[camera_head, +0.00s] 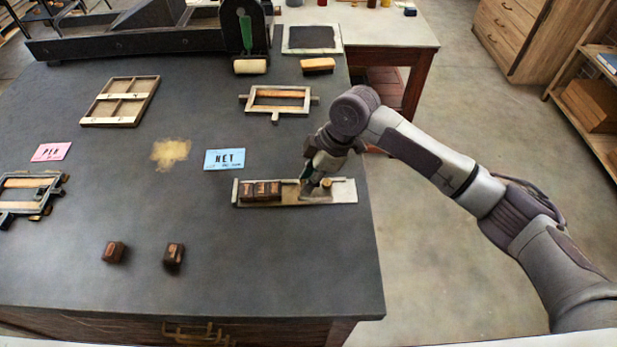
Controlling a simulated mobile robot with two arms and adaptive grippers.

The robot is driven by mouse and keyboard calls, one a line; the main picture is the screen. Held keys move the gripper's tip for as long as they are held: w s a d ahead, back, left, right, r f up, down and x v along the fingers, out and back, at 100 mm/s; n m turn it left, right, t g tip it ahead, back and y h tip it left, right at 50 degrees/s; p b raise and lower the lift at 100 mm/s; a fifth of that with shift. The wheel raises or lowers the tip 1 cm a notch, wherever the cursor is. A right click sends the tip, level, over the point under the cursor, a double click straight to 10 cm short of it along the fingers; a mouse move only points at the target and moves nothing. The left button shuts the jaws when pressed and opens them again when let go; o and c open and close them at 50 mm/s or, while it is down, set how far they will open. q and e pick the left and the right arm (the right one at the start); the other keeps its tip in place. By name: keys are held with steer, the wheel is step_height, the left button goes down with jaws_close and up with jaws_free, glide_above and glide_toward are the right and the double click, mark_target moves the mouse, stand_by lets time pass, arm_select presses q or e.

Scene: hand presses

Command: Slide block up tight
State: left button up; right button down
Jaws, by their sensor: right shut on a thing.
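A shallow metal tray (345,190), like a composing stick, lies on the dark table right of centre. Three brown letter blocks (261,190) stand side by side at its left end. My right gripper (309,184) reaches down over the tray, to the right of the letter blocks. It is shut on the sliding block (318,192), a small metal piece with a brass knob, partly hidden by the fingers. A gap shows between the letter blocks and the sliding block. My left gripper is not in view.
Two loose brown blocks (115,252) (174,256) stand in front. A metal frame (278,92) lies behind; another frame (18,194) is at the left edge. The table's right edge is close to the tray.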

steer(key=a, duration=0.4)
steer(key=shift+a+p, duration=0.3)
steer(key=c, duration=1)
jaws_free()
steer(key=shift+d, duration=0.1)
steer(key=v, duration=1.2)
steer(key=shift+s, duration=0.1)
